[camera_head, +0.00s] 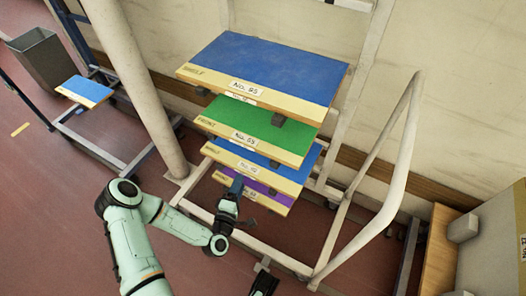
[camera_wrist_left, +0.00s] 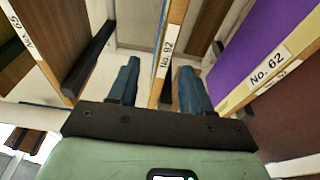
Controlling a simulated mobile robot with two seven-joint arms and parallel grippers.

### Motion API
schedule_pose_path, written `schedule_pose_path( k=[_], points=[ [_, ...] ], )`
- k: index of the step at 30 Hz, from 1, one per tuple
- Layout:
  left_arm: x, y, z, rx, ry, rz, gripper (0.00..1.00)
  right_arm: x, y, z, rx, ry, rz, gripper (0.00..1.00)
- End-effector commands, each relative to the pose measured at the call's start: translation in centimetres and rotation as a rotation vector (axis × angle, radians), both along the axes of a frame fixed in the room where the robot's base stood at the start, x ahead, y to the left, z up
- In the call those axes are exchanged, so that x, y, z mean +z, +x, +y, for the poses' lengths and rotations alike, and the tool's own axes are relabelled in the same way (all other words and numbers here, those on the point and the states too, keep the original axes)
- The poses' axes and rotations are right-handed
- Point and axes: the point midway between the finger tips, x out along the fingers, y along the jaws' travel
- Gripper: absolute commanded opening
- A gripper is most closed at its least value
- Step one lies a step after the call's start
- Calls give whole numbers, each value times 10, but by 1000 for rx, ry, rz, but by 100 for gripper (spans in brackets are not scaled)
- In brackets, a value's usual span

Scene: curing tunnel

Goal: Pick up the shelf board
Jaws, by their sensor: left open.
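A rack holds several shelf boards one above another: a blue one, No. 95 (camera_head: 270,68), a green one, No. 55 (camera_head: 262,125), a lower blue one (camera_head: 262,168), and a purple one (camera_head: 254,192), labelled No. 62 in the wrist view (camera_wrist_left: 252,45). My left gripper (camera_head: 234,187) is at the front edges of the two lowest boards. In the left wrist view its two dark blue fingers (camera_wrist_left: 158,85) are open, on either side of the edge of the board labelled No. 82 (camera_wrist_left: 168,45). I cannot tell whether they touch it.
A white curved rail (camera_head: 385,165) stands right of the boards, and a thick pale post (camera_head: 140,75) stands left. Another small blue board (camera_head: 85,91) and a grey bin (camera_head: 45,65) are at the far left. Dark supports sit under the boards. Red floor is clear at lower left.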

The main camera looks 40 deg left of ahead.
Motion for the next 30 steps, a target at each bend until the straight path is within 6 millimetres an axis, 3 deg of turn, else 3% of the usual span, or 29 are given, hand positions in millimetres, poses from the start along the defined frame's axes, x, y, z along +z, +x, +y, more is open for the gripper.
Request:
schedule_pose_path(
  k=[6, 15, 21, 30],
  points=[
    [-2, 34, 11, -1, 2, 2, 49, -8, 9, -5, -10, -11, -23, 56],
    [-6, 59, 23, 0, 1, 1, 49, -17, 22, -12, -24, -29, -55, 56],
    [-8, 84, 32, -2, 1, 3, 49, -34, 4, -15, -25, -27, 4, 56],
    [-6, 90, 34, -2, 0, 4, 49, -35, 1, -15, -26, -27, 15, 56]
  ],
)
